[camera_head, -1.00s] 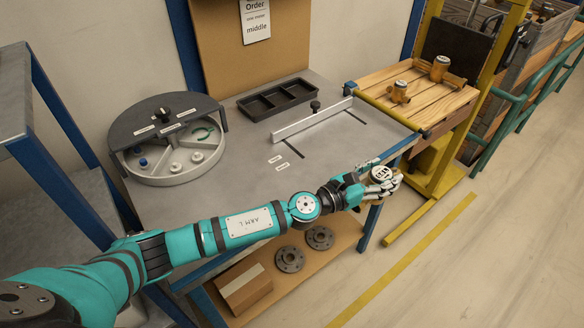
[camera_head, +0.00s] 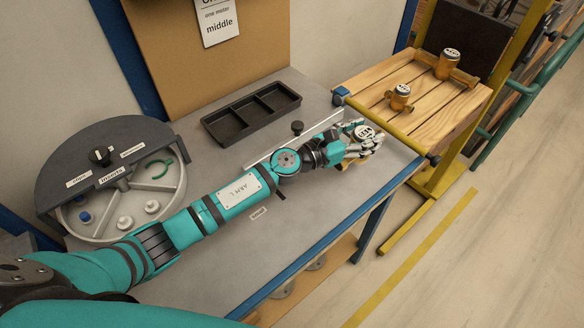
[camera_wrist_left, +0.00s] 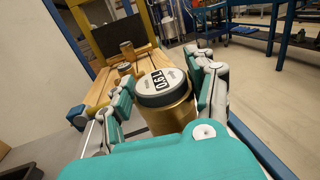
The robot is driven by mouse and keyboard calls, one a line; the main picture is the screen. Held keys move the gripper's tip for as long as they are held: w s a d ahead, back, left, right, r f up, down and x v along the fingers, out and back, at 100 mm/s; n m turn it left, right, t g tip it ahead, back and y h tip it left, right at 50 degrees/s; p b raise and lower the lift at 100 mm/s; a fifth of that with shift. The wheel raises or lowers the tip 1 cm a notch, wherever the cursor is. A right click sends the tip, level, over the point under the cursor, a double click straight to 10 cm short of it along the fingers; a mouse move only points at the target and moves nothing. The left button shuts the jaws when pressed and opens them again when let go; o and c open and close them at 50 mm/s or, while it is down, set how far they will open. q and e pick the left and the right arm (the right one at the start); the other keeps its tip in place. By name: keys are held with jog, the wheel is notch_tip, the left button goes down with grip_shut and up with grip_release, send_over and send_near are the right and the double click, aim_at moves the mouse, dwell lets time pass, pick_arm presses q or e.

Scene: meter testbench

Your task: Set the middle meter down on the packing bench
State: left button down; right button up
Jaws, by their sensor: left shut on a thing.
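My left gripper (camera_head: 360,143) is shut on a brass meter with a round white-and-black dial (camera_head: 364,133). In the left wrist view the meter (camera_wrist_left: 168,112) stands upright between the fingers, and its dial faces up. In the head view, gripper and meter are over the right end of the grey bench (camera_head: 310,225), by the wooden pallet. I cannot tell whether the meter touches the bench top. Two other brass meters, a near one (camera_head: 400,97) and a far one (camera_head: 448,64), stand on the wooden pallet (camera_head: 440,112). My right gripper is not in view.
A black three-compartment tray (camera_head: 251,113) and a round grey sorter (camera_head: 110,160) with small parts lie on the bench. A low metal rail (camera_head: 262,160) is partly hidden behind my arm. A sign (camera_head: 218,20) reads "middle".

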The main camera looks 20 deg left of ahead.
pick_arm(q)
jog(key=s+a+f, duration=0.1)
jog(key=s+a, duration=0.1)
jog(key=a, duration=0.2)
jog(key=s+a+f+p, duration=0.1)
jog(key=a+f, duration=0.1)
jog(key=a, duration=0.2)
jog(key=s+a+f+p, duration=0.1)
jog(key=s+a, duration=0.1)
jog(key=a, duration=0.2)
jog(key=shift+s+a+f, duration=0.15)
jog(key=shift+s+a, duration=0.1)
jog(key=shift+s, duration=0.05)
jog(key=shift+f+b, duration=0.2)
jog(key=shift+b, duration=0.15)
jog(key=shift+c, duration=2)
grip_release()
jog(key=shift+s, duration=0.1)
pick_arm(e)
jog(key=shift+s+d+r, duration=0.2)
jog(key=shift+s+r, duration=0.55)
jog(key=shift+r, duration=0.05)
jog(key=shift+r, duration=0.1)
